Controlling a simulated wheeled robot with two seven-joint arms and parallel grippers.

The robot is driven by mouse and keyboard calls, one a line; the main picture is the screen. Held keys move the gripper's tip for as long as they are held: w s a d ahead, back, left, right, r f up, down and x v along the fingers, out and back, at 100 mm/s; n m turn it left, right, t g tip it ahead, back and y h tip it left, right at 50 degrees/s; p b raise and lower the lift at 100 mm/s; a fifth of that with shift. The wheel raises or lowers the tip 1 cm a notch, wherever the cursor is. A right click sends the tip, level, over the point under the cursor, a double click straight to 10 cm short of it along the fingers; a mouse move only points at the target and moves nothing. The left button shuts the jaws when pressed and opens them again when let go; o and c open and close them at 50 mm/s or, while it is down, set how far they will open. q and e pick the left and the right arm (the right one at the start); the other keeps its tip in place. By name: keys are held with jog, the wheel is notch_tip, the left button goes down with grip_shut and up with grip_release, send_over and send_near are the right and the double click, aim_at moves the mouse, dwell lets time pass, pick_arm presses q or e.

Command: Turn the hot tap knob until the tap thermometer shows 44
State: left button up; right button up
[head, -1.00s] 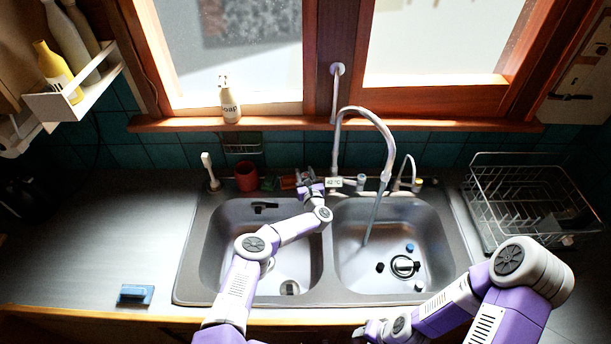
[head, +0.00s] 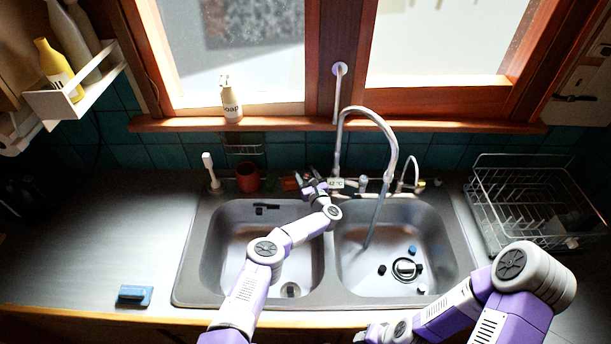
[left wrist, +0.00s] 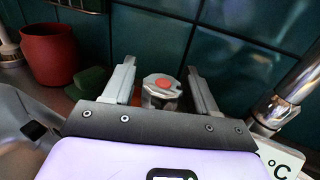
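The hot tap knob (left wrist: 162,90) is a pale faceted cap with a red dot, behind the sink. My left gripper (left wrist: 160,72) is open, with one finger on each side of the knob. A gap shows beside the right finger; contact on the left is unclear. In the head view my left gripper (head: 312,181) is at the back of the sink and hides the knob. The tap thermometer (head: 336,183) is a small white display that seems to read 42 °C; the left wrist view shows only its "°C" corner (left wrist: 281,160). My right gripper (head: 374,334) is low at the bottom edge, its fingers unclear.
The curved tap spout (head: 390,150) rises right of the thermometer. A red cup (head: 247,178) and a green item (left wrist: 90,82) stand left of the knob. A dish rack (head: 530,200) is at the right. The left counter (head: 90,240) is mostly clear.

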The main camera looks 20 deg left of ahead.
dwell(0.3)
pick_arm(q)
jog(key=p+v, duration=0.1)
jog(key=v, duration=0.6)
jog(key=shift+s+d, duration=0.15)
jog(key=shift+s, duration=0.05)
jog(key=shift+f, duration=0.1)
